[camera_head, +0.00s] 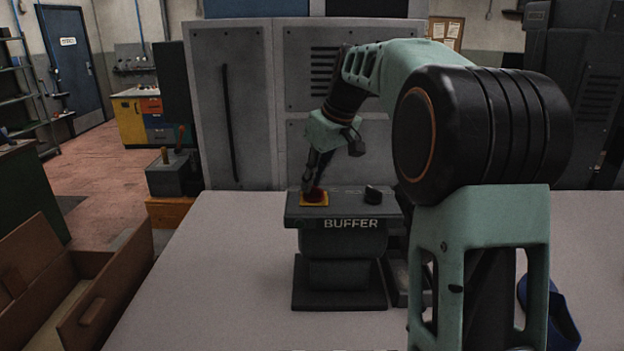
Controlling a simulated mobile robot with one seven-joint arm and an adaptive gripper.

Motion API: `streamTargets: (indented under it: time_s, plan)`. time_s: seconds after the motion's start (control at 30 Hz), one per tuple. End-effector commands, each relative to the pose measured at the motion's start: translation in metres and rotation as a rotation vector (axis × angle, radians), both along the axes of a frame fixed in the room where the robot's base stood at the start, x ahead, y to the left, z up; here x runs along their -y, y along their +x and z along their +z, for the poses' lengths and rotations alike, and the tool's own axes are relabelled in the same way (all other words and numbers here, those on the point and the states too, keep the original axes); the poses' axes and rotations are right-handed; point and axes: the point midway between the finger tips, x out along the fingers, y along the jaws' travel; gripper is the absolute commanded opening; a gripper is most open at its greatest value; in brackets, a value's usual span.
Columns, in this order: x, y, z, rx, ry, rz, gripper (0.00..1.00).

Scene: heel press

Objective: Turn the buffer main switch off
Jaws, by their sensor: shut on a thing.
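The buffer is a dark box marked "BUFFER" (350,224) standing on the pale table top. At the left of its top panel is a red knob (317,197) on a yellow plate (313,203). A black knob (373,193) sits at the right of the same panel. My gripper (314,187) points down from above and is shut on the red knob. The fingers hide the upper part of the red knob, so its exact turn cannot be read.
My arm covers much of the right side. A blue object (560,318) lies on the table at far right. The table (210,270) is clear left of the buffer. A wooden crate (105,280) stands at lower left. A grey cabinet (225,95) stands behind.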

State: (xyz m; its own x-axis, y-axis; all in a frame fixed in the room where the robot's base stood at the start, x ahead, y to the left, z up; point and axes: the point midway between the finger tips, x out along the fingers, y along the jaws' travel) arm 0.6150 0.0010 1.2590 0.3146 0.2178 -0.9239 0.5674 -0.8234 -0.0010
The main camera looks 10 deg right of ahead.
Motion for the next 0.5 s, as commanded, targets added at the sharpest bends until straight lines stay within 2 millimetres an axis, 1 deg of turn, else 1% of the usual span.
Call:
streamTargets:
  time_s: [0.27,0.3,0.43,0.47,0.5]
  plan:
    - [-0.0001,0.0005,0.0012,0.003,-0.001,0.002,0.00]
    - [-0.0001,0.0005,0.0011,0.003,-0.001,0.002,0.10]
    - [-0.0002,0.0004,0.0010,0.003,-0.001,0.002,0.25]
    - [-0.0002,0.0003,0.0008,0.003,-0.002,0.002,0.27]
    - [-0.0002,0.0003,0.0007,0.002,-0.001,0.001,0.27]
